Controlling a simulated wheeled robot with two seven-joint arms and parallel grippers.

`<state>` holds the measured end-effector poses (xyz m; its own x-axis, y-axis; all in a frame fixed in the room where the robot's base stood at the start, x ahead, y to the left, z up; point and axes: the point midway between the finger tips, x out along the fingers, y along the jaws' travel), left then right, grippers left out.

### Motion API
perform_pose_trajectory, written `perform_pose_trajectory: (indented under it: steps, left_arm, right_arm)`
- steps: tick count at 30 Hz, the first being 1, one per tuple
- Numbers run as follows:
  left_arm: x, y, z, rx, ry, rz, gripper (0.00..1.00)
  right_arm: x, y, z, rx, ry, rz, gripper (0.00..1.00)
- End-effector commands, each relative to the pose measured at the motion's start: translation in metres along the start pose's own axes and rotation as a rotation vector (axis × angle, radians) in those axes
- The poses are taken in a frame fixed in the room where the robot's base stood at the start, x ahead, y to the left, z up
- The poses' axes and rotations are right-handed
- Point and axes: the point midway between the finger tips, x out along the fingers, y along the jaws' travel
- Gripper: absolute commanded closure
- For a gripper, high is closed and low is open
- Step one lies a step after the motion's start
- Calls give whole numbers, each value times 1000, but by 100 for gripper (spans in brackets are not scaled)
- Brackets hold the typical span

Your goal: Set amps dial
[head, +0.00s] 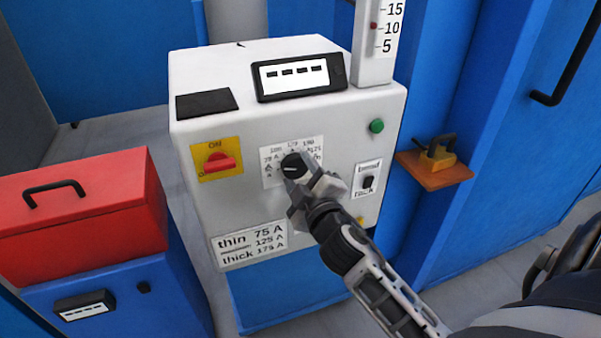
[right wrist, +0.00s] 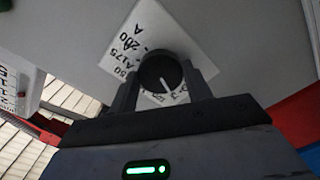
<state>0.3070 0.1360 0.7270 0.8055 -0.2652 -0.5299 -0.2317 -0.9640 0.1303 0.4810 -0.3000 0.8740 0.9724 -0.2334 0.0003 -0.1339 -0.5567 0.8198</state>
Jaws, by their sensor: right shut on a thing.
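The amps dial (head: 292,163) is a black round knob with a white pointer line, on a white scale plate on the front of a white machine (head: 215,120). In the right wrist view the dial (right wrist: 161,72) sits between the two fingers of my right gripper (right wrist: 163,85), which is shut on it. In the head view my right gripper (head: 299,178) reaches the dial from the lower right and covers part of the scale. A label (head: 249,243) below reads thin 75 A, 125 A and thick 175 A. My left gripper is not in view.
A red switch (head: 219,162) on a yellow plate is left of the dial. A rocker switch (head: 368,182) and a green button (head: 376,126) are to the right. A red toolbox (head: 90,225) stands at the left, and a padlock-like piece (head: 437,158) sits on an orange bracket.

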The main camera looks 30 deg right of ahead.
Motion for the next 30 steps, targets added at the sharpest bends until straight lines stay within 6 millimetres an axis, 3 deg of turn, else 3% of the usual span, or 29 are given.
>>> perform_pose_trajectory:
  steps: [8, 9, 11, 23, 30]
  left_arm:
    - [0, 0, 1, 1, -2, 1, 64]
    - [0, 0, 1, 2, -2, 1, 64]
    - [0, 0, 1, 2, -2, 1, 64]
    - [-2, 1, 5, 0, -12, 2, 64]
    - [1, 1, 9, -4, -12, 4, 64]
  right_arm:
    - [0, 0, 1, 0, -2, 0, 74]
    - [0, 0, 1, 0, -2, 0, 45]
    - [0, 0, 1, 0, -2, 0, 29]
    - [-8, -1, 0, 2, -1, -1, 29]
    - [-55, -3, 2, 4, -4, -4, 29]
